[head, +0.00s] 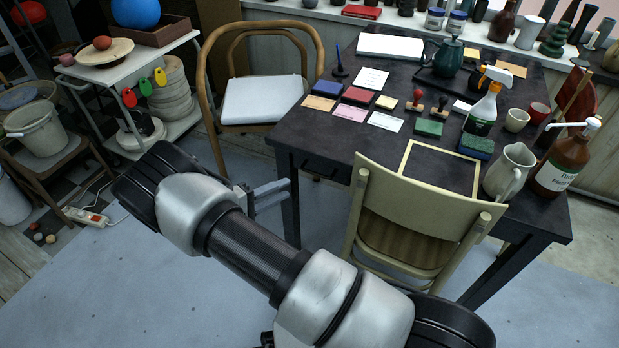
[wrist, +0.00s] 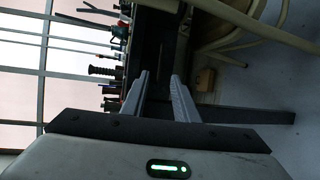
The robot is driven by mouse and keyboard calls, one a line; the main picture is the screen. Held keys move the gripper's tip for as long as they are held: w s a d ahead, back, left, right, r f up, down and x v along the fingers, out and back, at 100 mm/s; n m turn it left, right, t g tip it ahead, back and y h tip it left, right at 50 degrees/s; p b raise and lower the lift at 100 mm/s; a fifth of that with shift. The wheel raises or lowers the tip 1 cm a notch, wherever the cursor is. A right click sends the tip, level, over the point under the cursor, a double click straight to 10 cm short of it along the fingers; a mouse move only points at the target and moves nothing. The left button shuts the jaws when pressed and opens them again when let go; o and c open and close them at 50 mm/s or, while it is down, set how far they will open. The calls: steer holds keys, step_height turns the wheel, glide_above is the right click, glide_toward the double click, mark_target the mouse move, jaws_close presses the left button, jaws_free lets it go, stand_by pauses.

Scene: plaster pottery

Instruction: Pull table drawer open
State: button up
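The black table (head: 450,180) stands right of centre in the head view. Its drawer front (head: 322,166) is a dark panel in the near side under the top, left of the wooden chair, and looks flush with the frame. A small handle on it is hard to make out. My gripper (head: 274,193) is left of and lower than the drawer front, apart from it. In the wrist view my gripper (wrist: 160,78) has its two fingers spread with nothing between them. The dark table side (wrist: 154,35) shows beyond the fingertips, turned sideways.
A pale wooden chair (head: 425,215) stands against the table's near side, right of the drawer. Another chair with a white cushion (head: 262,98) is at the back left. Stamps, bottles and a jug (head: 508,170) crowd the tabletop. The floor (head: 160,290) at lower left is clear.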

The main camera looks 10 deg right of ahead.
steer(key=b+x, duration=0.1)
steer(key=x, duration=1)
steer(key=shift+d, duration=0.2)
steer(key=shift+w+f, duration=0.1)
steer(key=shift+f, duration=0.05)
jaws_close()
stand_by(0.7)
